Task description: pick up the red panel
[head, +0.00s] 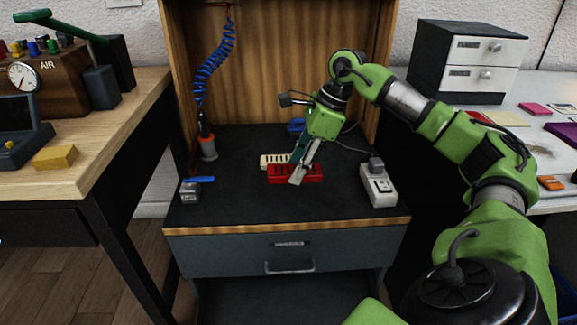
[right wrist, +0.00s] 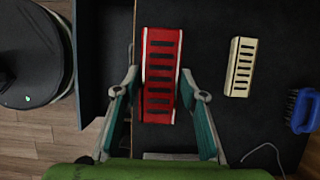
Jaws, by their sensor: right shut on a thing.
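The red panel (head: 312,173), a slotted block, is at the middle of the dark bench top in the head view. It also shows upright in the frame, with a row of dark slots, in the right wrist view (right wrist: 161,60). My right gripper (head: 298,176) reaches down over it from above. In the right wrist view its two fingers (right wrist: 160,84) are shut on the panel's long sides. Whether the panel rests on the bench or hangs just above it, I cannot tell. My left gripper is not in view.
A cream slotted block (head: 272,160) lies just behind the red panel. A white power strip (head: 378,185) is at the right of the bench, a small metal block (head: 190,193) at the left. A blue brush (right wrist: 301,110) lies beyond the cream block. The bench front is clear.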

